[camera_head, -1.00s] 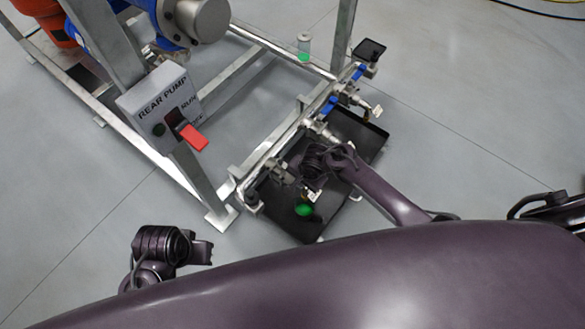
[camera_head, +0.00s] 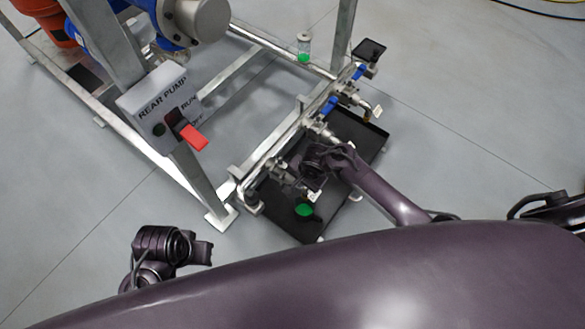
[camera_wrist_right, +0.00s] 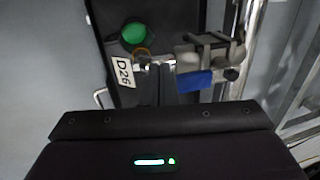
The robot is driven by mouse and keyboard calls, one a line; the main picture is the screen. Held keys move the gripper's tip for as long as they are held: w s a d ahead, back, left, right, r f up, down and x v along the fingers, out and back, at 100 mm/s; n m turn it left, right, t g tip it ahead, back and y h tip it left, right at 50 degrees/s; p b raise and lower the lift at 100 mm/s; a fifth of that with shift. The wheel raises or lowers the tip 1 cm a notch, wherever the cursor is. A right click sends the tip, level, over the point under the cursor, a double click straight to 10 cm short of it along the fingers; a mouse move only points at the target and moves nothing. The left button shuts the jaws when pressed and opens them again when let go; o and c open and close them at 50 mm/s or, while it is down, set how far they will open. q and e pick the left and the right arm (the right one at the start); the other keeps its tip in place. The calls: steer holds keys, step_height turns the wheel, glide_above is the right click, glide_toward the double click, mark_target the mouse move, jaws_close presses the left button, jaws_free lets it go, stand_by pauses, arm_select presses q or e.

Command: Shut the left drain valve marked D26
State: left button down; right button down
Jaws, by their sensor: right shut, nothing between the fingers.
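The D26 tag (camera_wrist_right: 124,73) hangs beside the left drain valve (camera_wrist_right: 205,58) in the right wrist view. The valve's blue handle (camera_wrist_right: 195,82) seems to lie across the short outlet pipe, but part of it may be hidden. My right gripper (camera_head: 312,182) is shut and empty, low at the near end of the valve row. In the head view my wrist hides much of the valve. I cannot tell whether the fingers touch the handle. My left arm's joints show at lower left, but its gripper is not visible.
A black drip tray (camera_head: 352,140) lies under the valves, with a round green object (camera_head: 304,210) at its near end. Other blue-handled valves (camera_head: 330,105) sit further along the rail. The rear pump box (camera_head: 160,105) with its red handle is at left. Open floor lies right.

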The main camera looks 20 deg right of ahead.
steer(key=shift+w+d, duration=0.1)
stand_by(0.3)
steer(key=shift+w+d, duration=0.25)
steer(key=shift+d, duration=0.25)
steer(key=shift+w+d, duration=0.25)
steer(key=shift+d, duration=0.2)
steer(key=shift+w+d, duration=0.5)
steer(key=shift+d, duration=0.1)
steer(key=shift+w+d, duration=0.2)
steer(key=shift+w+d, duration=0.65)
steer(key=shift+w, duration=0.25)
